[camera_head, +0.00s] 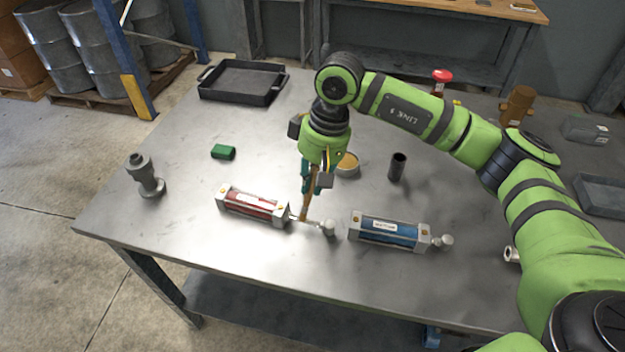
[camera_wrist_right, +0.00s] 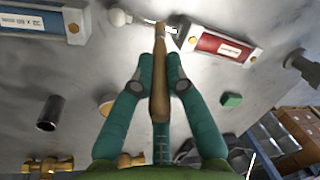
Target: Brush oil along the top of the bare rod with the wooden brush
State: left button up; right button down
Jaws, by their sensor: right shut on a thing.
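My right gripper (camera_head: 317,180) is shut on the wooden brush (camera_head: 304,207), which points down. In the right wrist view the brush (camera_wrist_right: 159,75) lies between the green fingers of the gripper (camera_wrist_right: 159,82). The brush's lower end is at the bare rod (camera_head: 311,223) that sticks out of the red cylinder (camera_head: 250,205) and ends in a pale knob (camera_head: 329,228). I cannot tell whether the bristles touch the rod. A round dish with amber contents (camera_head: 347,164) stands behind, partly hidden by the gripper. My left gripper is not in view.
A blue cylinder (camera_head: 388,231) lies just right of the knob. A dark upright tube (camera_head: 397,167), a green block (camera_head: 223,152), a grey fitting (camera_head: 146,176) and a black tray (camera_head: 242,82) stand on the metal table. The front left of the table is clear.

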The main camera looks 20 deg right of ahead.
jog(key=shift+s+d+f+b, duration=0.1)
jog(key=shift+s+d+b, duration=0.5)
jog(key=shift+d, duration=0.1)
jog(key=shift+w+a, duration=0.1)
jog(key=shift+w+a+b, duration=0.3)
jog(key=shift+w+a, duration=0.2)
jog(key=shift+a, duration=0.1)
dwell(0.4)
jog(key=shift+w+a+b, duration=0.45)
jog(key=shift+w+a, duration=0.1)
jog(key=shift+a, duration=0.15)
jog(key=shift+s+d, duration=0.1)
jog(key=shift+d, duration=0.05)
